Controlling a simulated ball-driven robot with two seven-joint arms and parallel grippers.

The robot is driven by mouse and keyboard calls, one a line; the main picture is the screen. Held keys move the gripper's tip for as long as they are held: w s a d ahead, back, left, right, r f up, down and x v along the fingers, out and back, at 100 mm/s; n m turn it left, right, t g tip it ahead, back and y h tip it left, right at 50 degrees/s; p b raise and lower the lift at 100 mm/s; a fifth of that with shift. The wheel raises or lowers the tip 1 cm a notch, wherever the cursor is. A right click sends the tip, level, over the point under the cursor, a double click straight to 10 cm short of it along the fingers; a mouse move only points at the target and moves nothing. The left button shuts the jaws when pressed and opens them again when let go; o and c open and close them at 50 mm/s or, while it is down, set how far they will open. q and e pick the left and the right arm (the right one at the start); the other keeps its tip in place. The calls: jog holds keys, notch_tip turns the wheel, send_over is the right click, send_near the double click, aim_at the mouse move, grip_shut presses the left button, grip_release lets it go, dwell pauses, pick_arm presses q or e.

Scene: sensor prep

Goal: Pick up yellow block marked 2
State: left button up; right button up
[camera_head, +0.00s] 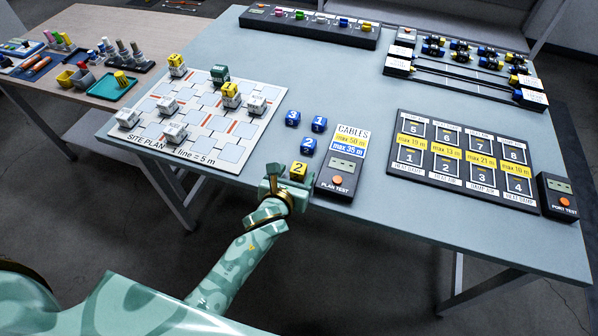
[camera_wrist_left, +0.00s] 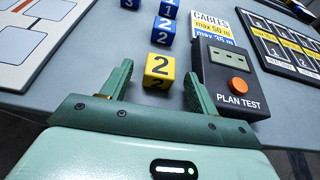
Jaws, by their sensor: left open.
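The yellow block marked 2 (camera_head: 298,170) stands on the table near its front edge, below the blue blocks. In the left wrist view the yellow block (camera_wrist_left: 159,68) sits ahead of and between the fingertips of my left gripper (camera_wrist_left: 158,88). In the head view my left gripper (camera_head: 289,186) is just in front of the block at the table edge. It is open with nothing held, and I cannot tell whether a finger touches the block. My right gripper is not in view.
A black plan test box (camera_head: 336,180) stands close to the right of the yellow block. Blue blocks (camera_head: 308,145) lie just behind it. The site plan board (camera_head: 239,143) with white and yellow pieces is to the left. A port board (camera_head: 462,155) lies to the right.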

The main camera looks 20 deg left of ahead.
pick_arm(q)
jog(key=shift+x, duration=1.1)
jog(key=c, duration=1.1)
jog(key=shift+o, duration=0.2)
